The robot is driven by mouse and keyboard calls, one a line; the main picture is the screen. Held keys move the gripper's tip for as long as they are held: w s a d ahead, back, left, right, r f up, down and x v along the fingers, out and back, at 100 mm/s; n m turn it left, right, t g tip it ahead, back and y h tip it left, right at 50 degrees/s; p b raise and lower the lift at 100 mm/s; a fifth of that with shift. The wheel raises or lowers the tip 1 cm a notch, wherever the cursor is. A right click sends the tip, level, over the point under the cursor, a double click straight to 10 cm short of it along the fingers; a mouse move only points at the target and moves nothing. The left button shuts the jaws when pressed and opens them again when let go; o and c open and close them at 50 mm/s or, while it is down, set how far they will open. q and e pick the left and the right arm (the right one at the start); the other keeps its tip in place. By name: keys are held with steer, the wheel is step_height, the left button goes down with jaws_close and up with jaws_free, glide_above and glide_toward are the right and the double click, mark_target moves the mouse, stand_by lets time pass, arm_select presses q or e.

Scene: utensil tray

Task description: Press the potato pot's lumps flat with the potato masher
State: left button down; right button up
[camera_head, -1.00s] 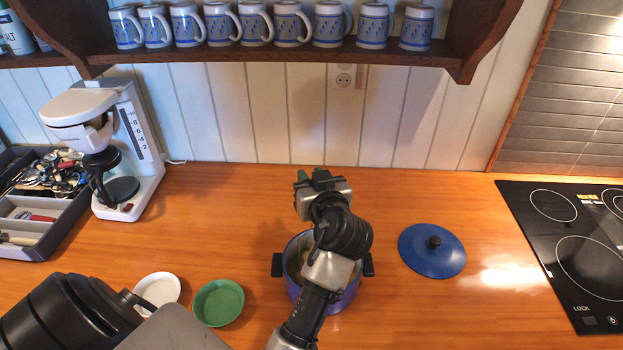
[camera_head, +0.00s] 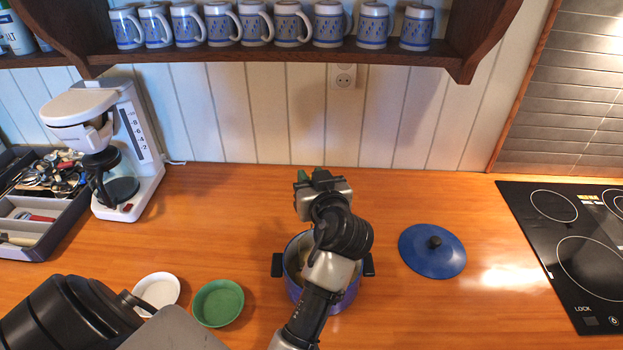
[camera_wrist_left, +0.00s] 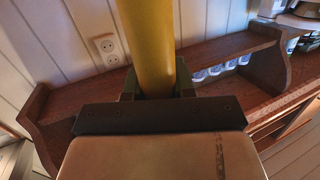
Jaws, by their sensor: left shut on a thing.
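The blue potato pot (camera_head: 349,296) stands on the wooden counter, with dark handles on both sides. My left arm crosses in front of it and hides most of its inside. A little pale yellowish content shows beside the arm, but I cannot make out the lumps. My left gripper (camera_head: 322,182) is beyond the pot's far rim in the head view. In the left wrist view it is shut on a thick yellow handle (camera_wrist_left: 149,45), which looks like the potato masher's. The masher's head is hidden. My right gripper is not in view.
A blue lid (camera_head: 420,257) lies right of the pot. A green bowl (camera_head: 218,303) and a white dish (camera_head: 158,289) stand to its left. A coffee maker (camera_head: 143,135), utensil tray (camera_head: 52,225), cooktop (camera_head: 570,215) and mug shelf (camera_head: 270,59) surround the counter. The counter behind the pot is clear.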

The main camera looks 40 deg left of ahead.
arm_select(q)
steer(key=shift+f, duration=0.3)
